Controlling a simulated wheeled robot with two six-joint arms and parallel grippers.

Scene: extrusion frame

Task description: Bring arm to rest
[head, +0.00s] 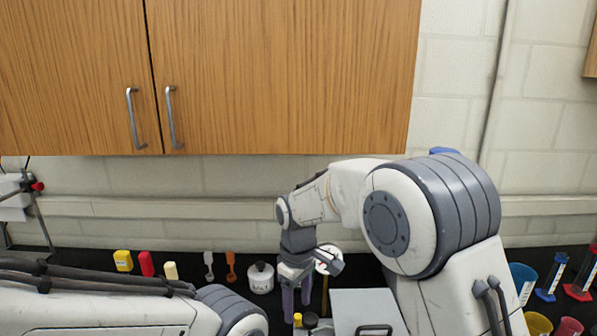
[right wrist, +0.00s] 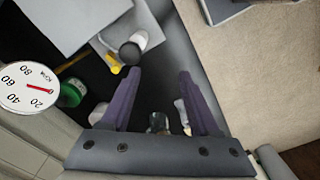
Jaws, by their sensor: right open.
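My right arm reaches in from the right in the head view and bends down at the wrist. My right gripper (head: 288,300) points down over the dark bench, in front of the wall and below the cabinet. In the right wrist view its two purple fingers (right wrist: 152,100) stand apart with nothing held between them. My left arm lies low at the left of the head view; its gripper is outside the frame.
A wooden cabinet (head: 280,75) hangs above. A round gauge (right wrist: 28,87) is near the gripper.

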